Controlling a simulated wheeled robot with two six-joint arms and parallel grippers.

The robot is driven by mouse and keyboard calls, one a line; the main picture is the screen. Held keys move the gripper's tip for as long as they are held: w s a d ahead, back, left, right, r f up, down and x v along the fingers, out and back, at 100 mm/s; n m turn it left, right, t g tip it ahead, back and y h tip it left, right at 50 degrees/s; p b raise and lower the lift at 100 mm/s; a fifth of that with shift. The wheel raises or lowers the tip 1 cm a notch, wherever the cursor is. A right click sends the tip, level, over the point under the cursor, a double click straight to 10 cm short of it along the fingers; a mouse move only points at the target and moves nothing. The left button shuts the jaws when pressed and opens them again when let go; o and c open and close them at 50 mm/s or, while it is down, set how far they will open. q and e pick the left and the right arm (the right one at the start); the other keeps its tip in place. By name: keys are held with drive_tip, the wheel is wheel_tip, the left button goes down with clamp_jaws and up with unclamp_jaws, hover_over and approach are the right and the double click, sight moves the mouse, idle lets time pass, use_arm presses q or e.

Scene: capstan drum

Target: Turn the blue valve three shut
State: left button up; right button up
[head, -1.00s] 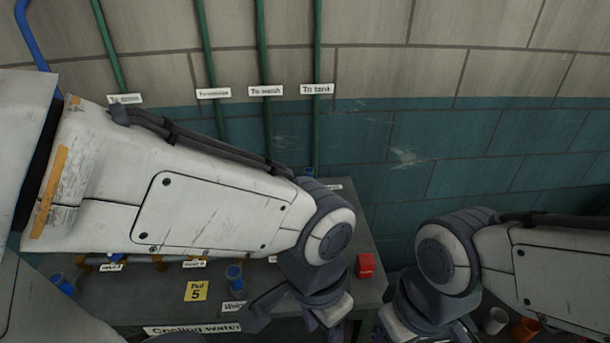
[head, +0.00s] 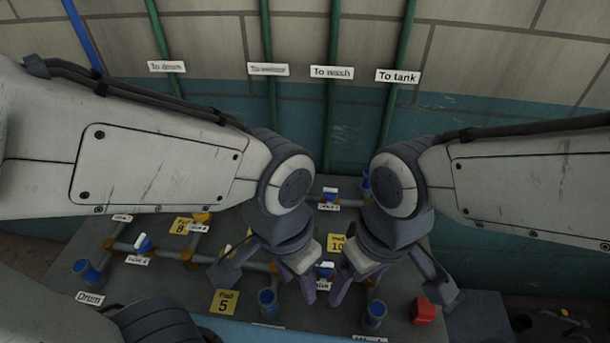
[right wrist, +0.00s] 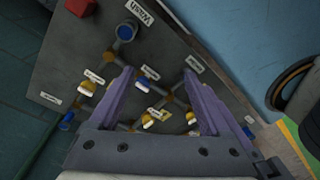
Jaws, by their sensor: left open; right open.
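A blue valve handle with a white top (head: 325,268) is on the pipework between my two grippers; its label is partly covered, so I cannot read its number. Other blue and white handles are at the left (head: 143,241) and at the back (head: 330,194). I cannot tell which is valve three. My left gripper (head: 300,286) is open just left of the middle handle. My right gripper (head: 343,284) is open just right of it, apart from the left one. In the right wrist view a blue handle (right wrist: 149,73) shows between the right gripper's spread purple fingers (right wrist: 158,98).
The grey bench carries yellow pipe joints, blue cups (head: 267,300) and yellow pads (head: 224,302). A red block (head: 423,311) lies at the right, close to my right gripper. Green pipes (head: 268,110) run up the tiled wall behind. My forearms hide parts of the bench.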

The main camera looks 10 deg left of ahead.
drive_tip(key=w+a+r+n+p, duration=0.1)
drive_tip(key=w+a+r+p, duration=0.15)
drive_tip(key=w, duration=0.45)
drive_tip(key=n+p, duration=0.6)
drive_tip(key=n, duration=0.1)
hover_over(332, 189)
wheel_tip(332, 189, down, 8)
drive_tip(key=shift+g+h, duration=0.4)
drive_tip(key=shift+g, duration=0.1)
wheel_tip(332, 189, down, 8)
drive_tip(key=p, duration=0.3)
drive_tip(key=shift+w+f, duration=0.1)
drive_tip(key=shift+f, duration=0.85)
clamp_jaws()
